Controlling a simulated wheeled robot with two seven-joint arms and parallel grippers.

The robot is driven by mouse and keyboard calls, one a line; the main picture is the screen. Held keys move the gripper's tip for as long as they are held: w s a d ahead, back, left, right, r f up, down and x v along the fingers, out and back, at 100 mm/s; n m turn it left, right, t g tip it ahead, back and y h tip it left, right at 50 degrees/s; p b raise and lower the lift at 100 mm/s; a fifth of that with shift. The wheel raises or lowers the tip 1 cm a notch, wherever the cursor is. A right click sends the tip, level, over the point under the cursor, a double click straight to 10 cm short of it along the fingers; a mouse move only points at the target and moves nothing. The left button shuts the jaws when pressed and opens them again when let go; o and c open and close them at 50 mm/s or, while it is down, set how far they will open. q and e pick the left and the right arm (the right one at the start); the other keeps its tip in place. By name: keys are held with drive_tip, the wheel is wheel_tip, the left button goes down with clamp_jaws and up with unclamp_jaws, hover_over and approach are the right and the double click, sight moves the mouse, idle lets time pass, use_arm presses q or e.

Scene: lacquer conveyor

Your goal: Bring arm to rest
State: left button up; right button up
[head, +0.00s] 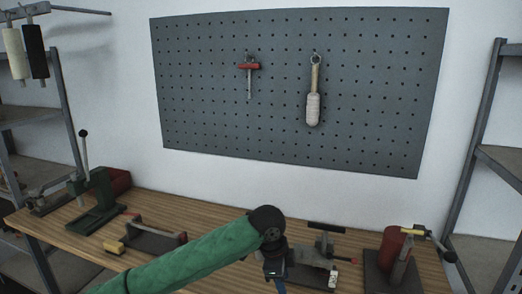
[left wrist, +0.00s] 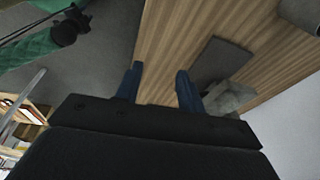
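My left arm, in a green sleeve, reaches in from the lower left of the head view. Its dark wrist is bent downward near the bottom middle. The left gripper (head: 279,284) points down there, and its blue fingers are mostly cut off by the bottom edge. In the left wrist view the two blue fingers of the gripper (left wrist: 158,82) stand apart, with only wooden bench top seen between them. No object is held. My right gripper is in neither view.
The wooden workbench (head: 205,212) carries a green lever press (head: 97,203), a small vise-like fixture (head: 150,238), a grey device (head: 322,248) right beside my wrist, and a red cylinder fixture (head: 393,250). A pegboard (head: 200,90) hangs behind. Shelf racks stand at both sides.

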use_arm(q)
drive_tip(key=s+a+f+n+t+h, duration=0.2)
drive_tip(key=s+a+f+n+h, duration=0.15)
drive_tip(key=s+f+n, duration=0.6)
drive_tip(key=s+a+f+n+t+y, duration=0.1)
drive_tip(key=s+a+f+n+y, duration=0.4)
drive_tip(key=s+a, duration=0.65)
drive_tip(key=s+a+f+n+y, duration=0.1)
drive_tip(key=s+a+f+n, duration=0.3)
drive_tip(key=s+a+f, duration=0.55)
drive_tip(key=s+d+f+g, duration=0.1)
drive_tip(key=s+f, duration=0.1)
drive_tip(key=f, duration=1.4)
drive_tip(key=s+f+g, duration=0.1)
drive_tip(key=s+f, duration=0.1)
drive_tip(key=f, duration=1.4)
drive_tip(key=shift+d+f+h, duration=0.25)
drive_tip(key=shift+d+h, duration=0.1)
